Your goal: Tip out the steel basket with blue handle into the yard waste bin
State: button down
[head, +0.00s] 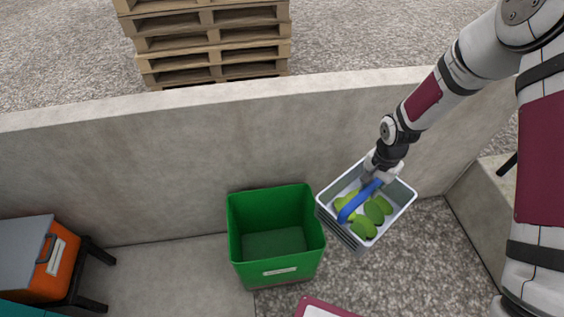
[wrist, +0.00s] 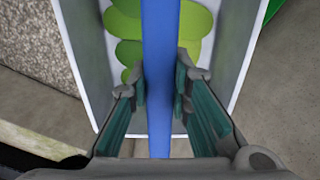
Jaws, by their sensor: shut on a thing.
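The steel basket (head: 339,226) hangs from my gripper (head: 375,180) in the head view, to the right of the green bin. It looks close to level and holds several green oval things (head: 363,228). My gripper is shut on its blue handle (head: 357,201). In the wrist view the blue handle (wrist: 160,60) runs between the two fingers (wrist: 160,95), with the green things (wrist: 122,25) below it. The green bin (head: 238,248), with a pale label on its front, stands open and looks empty. I take it as the yard waste bin; its label is unreadable.
A concrete wall (head: 150,150) runs behind the bin, with stacked pallets (head: 215,45) beyond. An orange box with a grey lid (head: 62,268) sits on a black stand at left. A red-edged thing (head: 318,307) is at the bottom edge.

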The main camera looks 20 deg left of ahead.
jog(key=s+a+r+m, duration=0.2)
jog(key=a, duration=0.8)
jog(key=s+a+r+m, duration=0.1)
jog(key=s+a+m, duration=0.1)
jog(key=a, duration=0.7)
jog(key=s+a+r+m, duration=0.2)
jog(key=a, duration=0.8)
jog(key=w+d+f+g+y+b, duration=0.1)
jog(key=d+f+g+y+b, duration=0.2)
jog(key=y+b, duration=0.4)
jog(key=w+d+f+g+y+b, duration=0.2)
jog(key=f+g+y+b, duration=0.3)
jog(key=b, duration=0.7)
jog(key=shift+w+d+f+g+y, duration=0.25)
jog(key=shift+d+f+g+y, duration=0.2)
jog(key=shift+f+y, duration=0.5)
jog(key=shift+d+r, duration=0.1)
jog(key=shift+r, duration=0.05)
dwell(0.4)
